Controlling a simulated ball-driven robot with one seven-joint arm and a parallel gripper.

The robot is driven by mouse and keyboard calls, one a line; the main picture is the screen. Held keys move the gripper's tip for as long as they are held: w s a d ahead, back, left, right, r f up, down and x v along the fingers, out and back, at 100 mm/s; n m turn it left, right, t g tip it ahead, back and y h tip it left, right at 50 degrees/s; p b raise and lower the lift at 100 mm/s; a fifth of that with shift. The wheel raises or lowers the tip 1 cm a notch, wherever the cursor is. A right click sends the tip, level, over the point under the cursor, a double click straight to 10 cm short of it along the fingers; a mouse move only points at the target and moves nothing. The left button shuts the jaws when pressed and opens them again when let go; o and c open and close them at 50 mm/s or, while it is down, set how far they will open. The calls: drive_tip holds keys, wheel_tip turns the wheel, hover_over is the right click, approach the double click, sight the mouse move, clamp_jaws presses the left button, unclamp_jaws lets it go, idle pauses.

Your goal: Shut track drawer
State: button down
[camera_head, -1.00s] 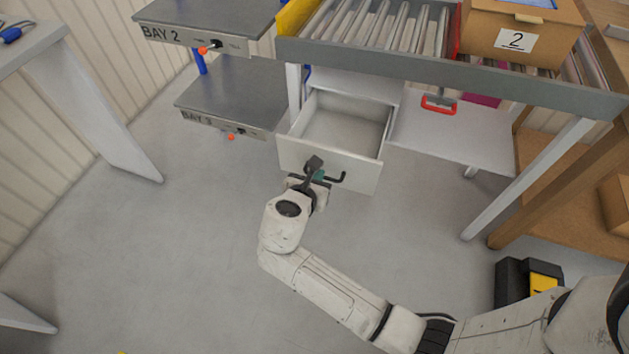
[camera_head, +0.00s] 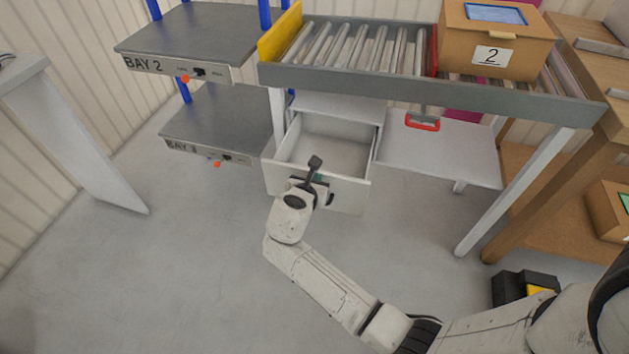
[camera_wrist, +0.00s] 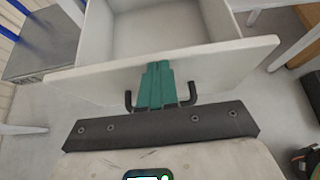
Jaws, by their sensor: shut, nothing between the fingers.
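The track drawer (camera_head: 348,192) is a white, empty drawer under the roller track, and it stands open toward me. In the wrist view its front panel (camera_wrist: 228,62) crosses the picture, with a dark bar handle (camera_wrist: 193,94) on it. My gripper (camera_head: 318,177) is at the drawer front. In the wrist view its teal fingers (camera_wrist: 157,70) are shut together, with nothing between them, and lie between the two ends of the handle. The fingertips reach the panel's face; I cannot tell whether they press on it. The handle's middle is hidden behind the fingers.
The roller track (camera_head: 350,84) runs above the drawer, with a yellow end plate (camera_head: 280,32) and a cardboard box (camera_head: 497,40) marked 2. A red handle (camera_head: 422,124) hangs below it. Bay shelves (camera_head: 222,120) stand left of the drawer.

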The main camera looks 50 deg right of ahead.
drive_tip(key=shift+d, duration=0.1)
drive_tip(key=w+d, duration=0.4)
drive_tip(key=d, duration=0.7)
drive_tip(key=w+d+b, duration=0.1)
drive_tip(key=w+d, duration=0.3)
drive_tip(key=d, duration=0.7)
drive_tip(key=shift+w+r, duration=0.1)
drive_tip(key=shift+r, duration=0.1)
